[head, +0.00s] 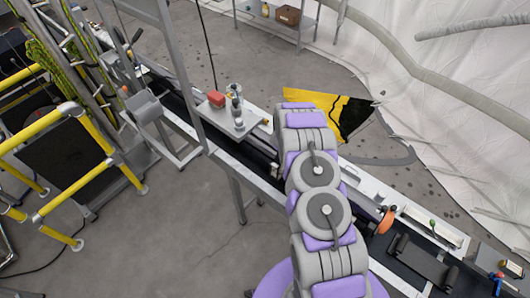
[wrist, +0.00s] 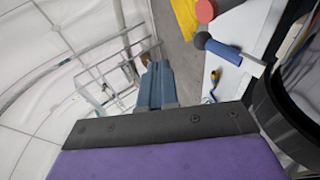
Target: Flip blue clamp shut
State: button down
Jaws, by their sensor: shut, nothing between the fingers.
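In the wrist view a blue cylindrical handle (wrist: 223,51) with a dark grey ball end sticks out over a white surface, right of my gripper; I take it for the blue clamp. It looks tilted out from its mount, and its base is partly cut off by a dark curved part. My gripper (wrist: 157,70) shows as blue-grey fingers, shut and empty, to the left of the handle and apart from it. In the head view my arm hides the gripper and the handle cannot be made out.
The white surface (wrist: 232,80) holds a small yellow and blue item (wrist: 215,76). An orange-red round thing (wrist: 206,10) is beyond the handle. Yellow rails (head: 85,185) stand left; open floor lies between.

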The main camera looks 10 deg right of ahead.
jog(key=f, duration=0.2)
jog(key=w+f, duration=0.1)
jog(key=f, duration=0.1)
jog(key=shift+w+d+f+b, duration=0.1)
jog(key=shift+w+f+b, duration=0.05)
jog(key=shift+f+b, duration=0.15)
jog(key=shift+w+d+f+g+y, duration=0.15)
jog(key=shift+f+g+y, duration=0.25)
jog(key=shift+f, duration=0.2)
jog(key=shift+d+f, duration=0.4)
jog(key=shift+s+a+f, duration=0.15)
jog(key=shift+s+f, duration=0.05)
notch_tip(320, 180, up, 14)
jog(key=s+d, duration=0.1)
jog(key=d, duration=0.1)
jog(key=shift+s+p, duration=0.3)
jog(key=shift+a+r, duration=0.1)
jog(key=shift+r, duration=0.05)
